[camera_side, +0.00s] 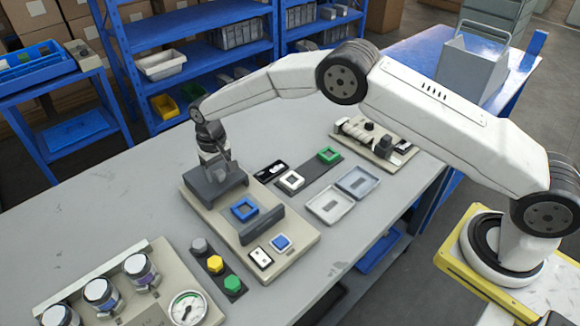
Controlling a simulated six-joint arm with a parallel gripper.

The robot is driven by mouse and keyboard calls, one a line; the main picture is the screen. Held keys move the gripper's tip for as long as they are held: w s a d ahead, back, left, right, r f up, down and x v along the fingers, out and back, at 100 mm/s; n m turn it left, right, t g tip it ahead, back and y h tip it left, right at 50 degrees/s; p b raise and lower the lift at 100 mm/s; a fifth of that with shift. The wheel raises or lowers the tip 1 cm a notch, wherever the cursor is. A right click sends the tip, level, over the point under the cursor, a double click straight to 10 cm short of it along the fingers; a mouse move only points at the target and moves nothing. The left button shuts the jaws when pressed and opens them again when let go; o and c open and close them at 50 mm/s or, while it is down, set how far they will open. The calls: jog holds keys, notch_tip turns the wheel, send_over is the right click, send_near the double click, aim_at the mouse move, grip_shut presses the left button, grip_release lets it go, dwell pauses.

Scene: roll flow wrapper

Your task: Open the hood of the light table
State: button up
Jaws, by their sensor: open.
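A beige base plate (300,238) lies mid-table and seems to be the light table. A dark grey block (207,190) sits at its far left corner; it may be the hood, but I cannot tell for sure. A dark grey upright bar (262,225) stands across the plate, with a blue square frame (244,209) behind it. My gripper (219,168) is open and points down at the dark block. The fingertips are small and hard to make out, so I cannot tell whether they touch it.
A blue button (281,242) and a white switch (261,258) sit on the plate's near end. Grey, yellow and green knobs (215,264) and a gauge panel (187,308) stand at front left. Two grey trays (329,206) lie to the right.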

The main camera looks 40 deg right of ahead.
jog(key=shift+r, duration=3.8)
jog(key=shift+d+r, duration=0.1)
jog(key=shift+s+d+r, duration=0.25)
jog(key=shift+d, duration=0.15)
jog(key=s+d+r+t, duration=0.1)
jog(key=s+d+r, duration=0.3)
jog(key=s+d, duration=0.9)
jog(key=s, duration=0.7)
jog(key=s+d+t, duration=0.1)
jog(key=s+d, duration=0.2)
jog(key=s, duration=0.6)
jog(key=shift+s+d+f+t, duration=0.25)
jog(key=shift+s+t, duration=0.05)
